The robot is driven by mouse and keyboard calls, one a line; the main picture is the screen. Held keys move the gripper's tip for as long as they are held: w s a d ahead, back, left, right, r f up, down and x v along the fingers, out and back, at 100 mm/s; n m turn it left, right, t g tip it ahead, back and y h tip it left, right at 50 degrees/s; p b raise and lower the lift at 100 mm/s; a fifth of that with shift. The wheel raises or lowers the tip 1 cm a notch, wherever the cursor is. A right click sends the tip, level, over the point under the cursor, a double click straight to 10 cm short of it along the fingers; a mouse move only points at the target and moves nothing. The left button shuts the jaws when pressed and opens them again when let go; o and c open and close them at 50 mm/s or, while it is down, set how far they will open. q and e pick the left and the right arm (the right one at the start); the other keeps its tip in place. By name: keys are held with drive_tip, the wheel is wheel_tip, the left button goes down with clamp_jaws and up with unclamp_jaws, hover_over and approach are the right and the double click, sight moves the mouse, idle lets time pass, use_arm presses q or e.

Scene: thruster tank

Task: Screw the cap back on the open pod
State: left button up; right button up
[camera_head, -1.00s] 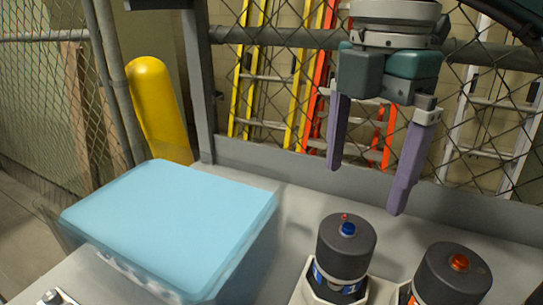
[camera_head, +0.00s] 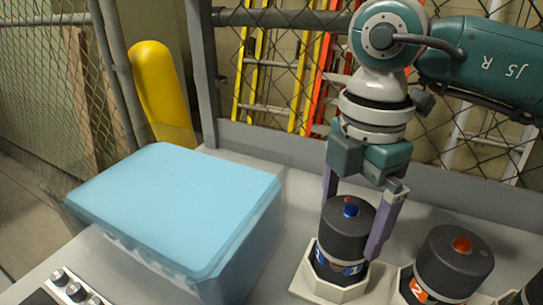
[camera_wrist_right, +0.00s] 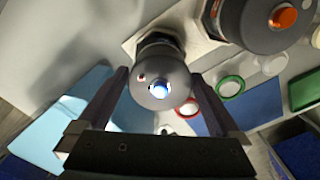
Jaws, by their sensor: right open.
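A pod with a dark grey cap (camera_head: 343,228) and a blue knob stands upright in a pale holder (camera_head: 315,288); its dark cap also shows in the wrist view (camera_wrist_right: 163,98). A second dark-capped pod (camera_head: 452,262) with an orange knob and a "2" label stands to its right; it shows at the top of the wrist view (camera_wrist_right: 250,22). My right gripper (camera_head: 352,229) is open and points down, its purple fingers on either side of the blue-knob cap. I cannot tell whether they touch it. Which pod is open does not show clearly. My left gripper is out of view.
A large light-blue box (camera_head: 175,205) stands left of the pods. The wrist view shows a green ring (camera_wrist_right: 230,87) and a red ring (camera_wrist_right: 188,107) near a blue mat (camera_wrist_right: 255,105). A raised ledge and mesh fence (camera_head: 285,148) bound the back.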

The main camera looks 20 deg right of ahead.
drive_tip(key=c, duration=1)
drive_tip(key=o, duration=0.7)
drive_tip(key=c, duration=0.6)
drive_tip(key=shift+r+m+p, duration=0.2)
drive_tip(key=shift+m+p, duration=0.45)
drive_tip(key=shift+m, duration=0.15)
drive_tip(key=m+p, duration=0.2)
drive_tip(key=m, duration=0.2)
drive_tip(key=m+p, duration=0.3)
drive_tip(key=m, duration=0.1)
drive_tip(key=shift+m, duration=0.3)
drive_tip(key=shift+f+m, duration=0.2)
drive_tip(key=shift+m, duration=0.4)
